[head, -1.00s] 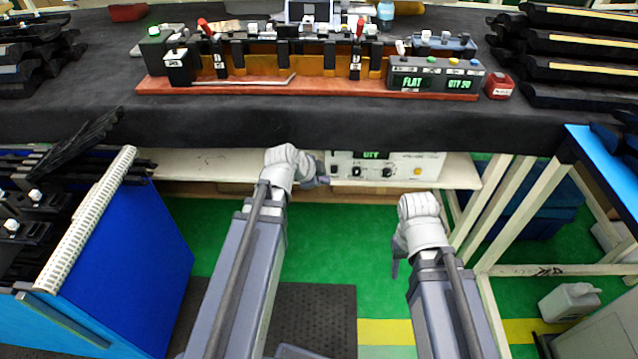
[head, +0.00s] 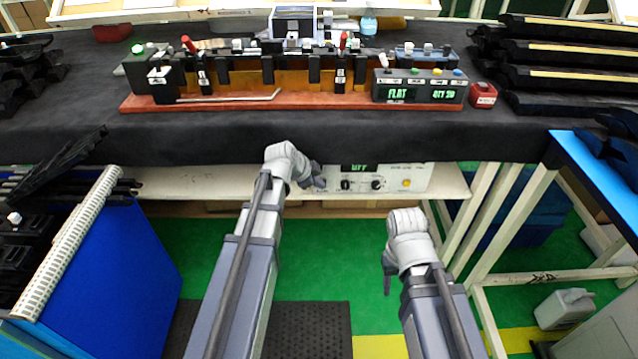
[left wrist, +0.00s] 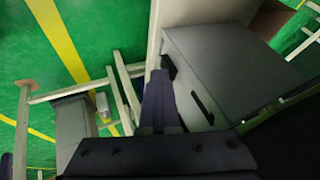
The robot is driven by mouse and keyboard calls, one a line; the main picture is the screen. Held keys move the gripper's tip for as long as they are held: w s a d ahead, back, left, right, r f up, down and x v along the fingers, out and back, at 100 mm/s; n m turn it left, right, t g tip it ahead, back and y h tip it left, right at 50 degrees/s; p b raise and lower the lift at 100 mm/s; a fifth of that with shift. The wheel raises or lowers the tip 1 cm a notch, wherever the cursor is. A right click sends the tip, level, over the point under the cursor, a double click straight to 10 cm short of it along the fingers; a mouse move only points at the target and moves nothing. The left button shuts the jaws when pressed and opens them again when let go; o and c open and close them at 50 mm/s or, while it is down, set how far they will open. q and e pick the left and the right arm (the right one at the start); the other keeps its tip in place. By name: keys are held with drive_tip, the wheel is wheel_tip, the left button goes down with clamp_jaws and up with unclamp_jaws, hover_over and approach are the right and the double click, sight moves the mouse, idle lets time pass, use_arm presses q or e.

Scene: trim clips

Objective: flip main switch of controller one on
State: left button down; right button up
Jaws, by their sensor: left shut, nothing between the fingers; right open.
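A cream controller box (head: 417,180) sits on the shelf under the table in the head view. Its front has a small green display, partly covered by the table edge and seeming to read OFF, two black knobs (head: 376,184) and an orange button (head: 406,184). I cannot make out a main switch or a number on it. My left gripper (head: 318,180) is shut and empty by the box's left front. In the left wrist view its fingers (left wrist: 161,85) lie beside a grey box (left wrist: 228,70); contact is unclear. My right gripper (head: 388,284) is open, empty and lower, in front of the shelf.
The dark-covered table (head: 70,135) overhangs the shelf (head: 195,182). On it stands a red-based fixture (head: 300,102) with a FLAT display panel (head: 420,95). A blue-sided rack (head: 125,270) is at left, cream frame legs at right.

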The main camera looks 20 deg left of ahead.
use_arm(q)
drive_tip(key=shift+w+a+r+b, duration=0.1)
drive_tip(key=shift+w+b, duration=0.05)
drive_tip(key=shift+b, duration=0.2)
use_arm(e)
drive_tip(key=shift+r, duration=0.15)
use_arm(q)
drive_tip(key=shift+r, duration=0.1)
use_arm(e)
drive_tip(key=shift+r, duration=0.1)
use_arm(q)
drive_tip(key=shift+r+p, duration=0.7)
drive_tip(key=shift+p, duration=0.1)
use_arm(e)
drive_tip(key=shift+r, duration=0.7)
